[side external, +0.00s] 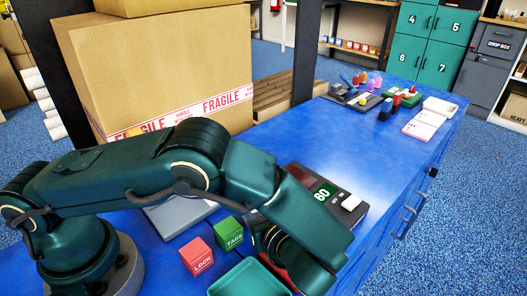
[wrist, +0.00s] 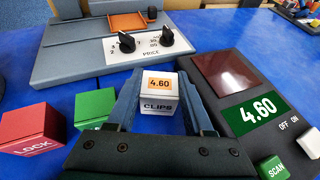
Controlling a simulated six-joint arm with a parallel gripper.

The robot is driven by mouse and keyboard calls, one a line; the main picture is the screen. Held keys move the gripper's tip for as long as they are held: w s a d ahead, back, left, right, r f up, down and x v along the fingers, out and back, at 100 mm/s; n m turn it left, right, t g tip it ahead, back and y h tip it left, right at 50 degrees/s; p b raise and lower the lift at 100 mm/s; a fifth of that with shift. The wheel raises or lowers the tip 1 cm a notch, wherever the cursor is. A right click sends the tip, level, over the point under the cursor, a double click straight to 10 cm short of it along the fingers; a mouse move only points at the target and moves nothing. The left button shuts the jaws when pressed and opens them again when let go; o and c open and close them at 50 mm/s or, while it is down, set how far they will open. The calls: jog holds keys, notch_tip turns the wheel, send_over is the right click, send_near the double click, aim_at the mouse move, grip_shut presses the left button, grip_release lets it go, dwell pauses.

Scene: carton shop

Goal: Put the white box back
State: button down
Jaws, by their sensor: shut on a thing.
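The white box (wrist: 158,98) is marked CLIPS and carries an orange 4.60 label on top. My gripper (wrist: 157,78) is shut on it, with one blue-grey finger on each side, in the wrist view. Whether the box touches the table is hard to tell. In the side view my arm hides the box and the fingers. A red LOCK box (wrist: 32,130) and a green TAGS box (wrist: 95,108) stand to the left; the red one (side external: 196,257) and green one (side external: 229,233) also show in the side view.
A grey PRICE machine (wrist: 120,50) with two knobs lies beyond the box. A dark scanner (wrist: 255,100) reading 4.60 is close on the right. A green tray (side external: 248,280) sits at the front. A large FRAGILE carton (side external: 160,65) stands behind.

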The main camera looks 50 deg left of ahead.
jog(key=shift+f, duration=0.25)
jog(key=shift+c, duration=1.4)
grip_release()
